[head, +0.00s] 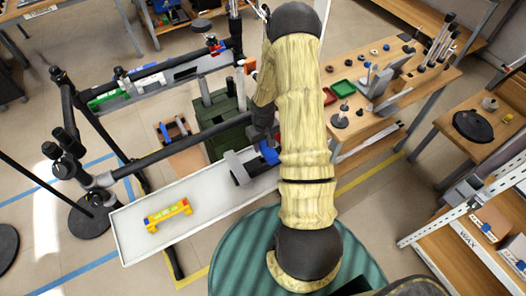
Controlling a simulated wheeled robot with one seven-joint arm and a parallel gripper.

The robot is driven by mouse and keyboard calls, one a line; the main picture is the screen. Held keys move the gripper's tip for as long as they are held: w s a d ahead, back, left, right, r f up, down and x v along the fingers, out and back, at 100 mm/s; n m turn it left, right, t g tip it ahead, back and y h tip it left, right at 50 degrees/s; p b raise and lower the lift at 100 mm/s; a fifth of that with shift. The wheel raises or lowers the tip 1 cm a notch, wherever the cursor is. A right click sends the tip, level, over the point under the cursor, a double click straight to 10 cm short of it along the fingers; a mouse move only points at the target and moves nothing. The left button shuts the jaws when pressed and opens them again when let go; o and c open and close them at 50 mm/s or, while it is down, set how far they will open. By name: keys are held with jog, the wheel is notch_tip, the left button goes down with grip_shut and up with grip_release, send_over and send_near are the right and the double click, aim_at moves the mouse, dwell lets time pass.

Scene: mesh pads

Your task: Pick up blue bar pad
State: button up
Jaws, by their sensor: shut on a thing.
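A blue piece (268,153), which looks like part of the blue bar pad, shows right at my gripper (263,141) in the head view. My gripper is shut on it over the right part of the white tray (200,219). My arm covers the area to the right, so most of the pad is hidden. I cannot tell whether the pad touches the tray.
A yellow bar with red and blue ends (168,214) lies on the tray's left part. A grey and dark piece (240,168) sits just left of my gripper. A black pipe frame (165,142) runs behind the tray. A wooden workbench (400,95) stands at right.

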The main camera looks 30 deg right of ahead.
jog(key=shift+r, duration=1.25)
jog(key=shift+f, duration=0.1)
